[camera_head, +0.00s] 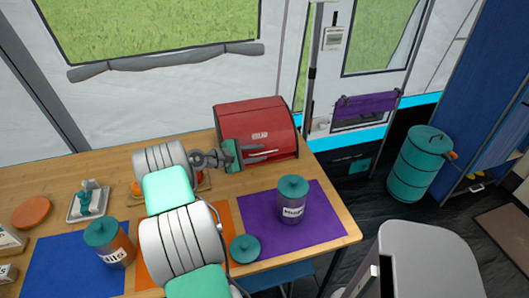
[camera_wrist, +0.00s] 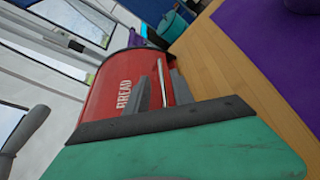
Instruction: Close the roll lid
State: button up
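The red bread box (camera_head: 257,118) stands at the back right of the wooden table. Its curved red roll lid shows lettering and covers much of the front in the head view. In the wrist view the lid (camera_wrist: 112,82) reads "BREAD", and a thin silver handle (camera_wrist: 161,83) shows near its edge. My gripper (camera_head: 268,153) is at the front of the box, fingers pointing right across its lower front. The fingers look apart, with the handle seeming to lie between them. I cannot tell whether they touch it. My gripper hides part of the lid's lower edge.
A lidded jar (camera_head: 292,205) stands on a purple mat (camera_head: 325,222) in front of the box. Another jar (camera_head: 108,245) stands on a blue mat (camera_head: 60,262) at left. A teal lid (camera_head: 245,249) lies near the front edge. The tent wall is close behind.

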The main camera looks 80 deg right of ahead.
jog(key=shift+x, duration=1.5)
jog(key=shift+c, duration=0.3)
grip_shut()
jog(key=shift+w, duration=0.15)
